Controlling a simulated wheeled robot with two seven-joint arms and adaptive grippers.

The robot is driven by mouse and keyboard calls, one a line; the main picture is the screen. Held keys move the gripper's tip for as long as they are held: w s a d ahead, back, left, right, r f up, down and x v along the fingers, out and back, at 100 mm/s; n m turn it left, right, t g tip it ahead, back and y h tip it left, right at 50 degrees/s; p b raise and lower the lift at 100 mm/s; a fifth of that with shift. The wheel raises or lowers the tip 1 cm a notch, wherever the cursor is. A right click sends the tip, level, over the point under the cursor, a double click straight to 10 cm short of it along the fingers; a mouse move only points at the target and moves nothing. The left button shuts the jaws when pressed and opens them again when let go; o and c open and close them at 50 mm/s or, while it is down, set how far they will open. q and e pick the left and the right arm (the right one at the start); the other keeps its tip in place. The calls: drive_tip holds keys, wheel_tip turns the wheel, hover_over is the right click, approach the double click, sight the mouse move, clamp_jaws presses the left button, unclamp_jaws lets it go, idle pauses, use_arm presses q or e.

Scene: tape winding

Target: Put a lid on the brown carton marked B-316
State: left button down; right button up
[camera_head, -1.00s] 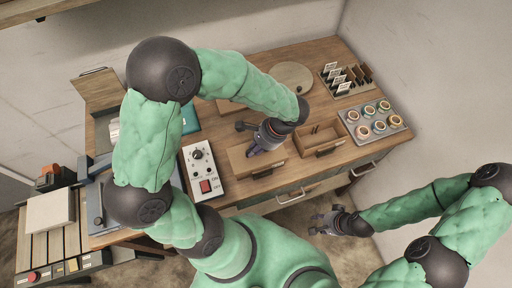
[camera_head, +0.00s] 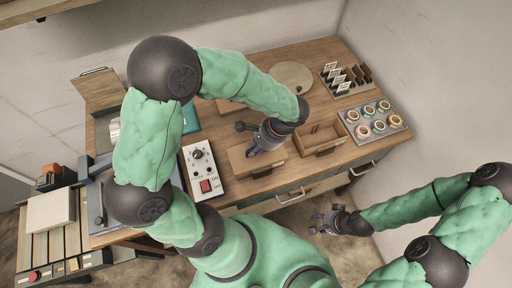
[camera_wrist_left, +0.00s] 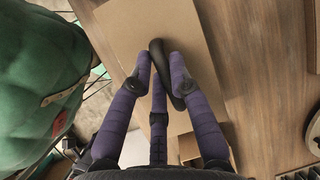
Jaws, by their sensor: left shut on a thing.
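My left gripper (camera_head: 254,151) reaches down onto a closed-topped brown box (camera_head: 240,160) near the table's front edge. In the left wrist view its purple fingers (camera_wrist_left: 160,68) are shut around a black looped handle (camera_wrist_left: 157,47), over a flat brown surface (camera_wrist_left: 120,22). I cannot tell whether that surface is a loose lid or the box top. An open brown box (camera_head: 305,146) with a dark front handle stands to the right. Another brown piece (camera_head: 228,106) shows partly behind my left arm. No B-316 mark is readable. My right gripper (camera_head: 319,222) is open and empty, off the table's front.
A white control box (camera_head: 199,170) with a red switch stands left of the brown box. A tray of several round tapes (camera_head: 375,120) and a card rack (camera_head: 345,78) are at the right. A round disc (camera_head: 291,76) lies at the back. Bare wood shows between these.

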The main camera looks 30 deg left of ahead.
use_arm(q)
drive_tip(key=c, duration=1.1)
unclamp_jaws()
drive_tip(key=v, duration=1.2)
drive_tip(key=shift+w, duration=0.1)
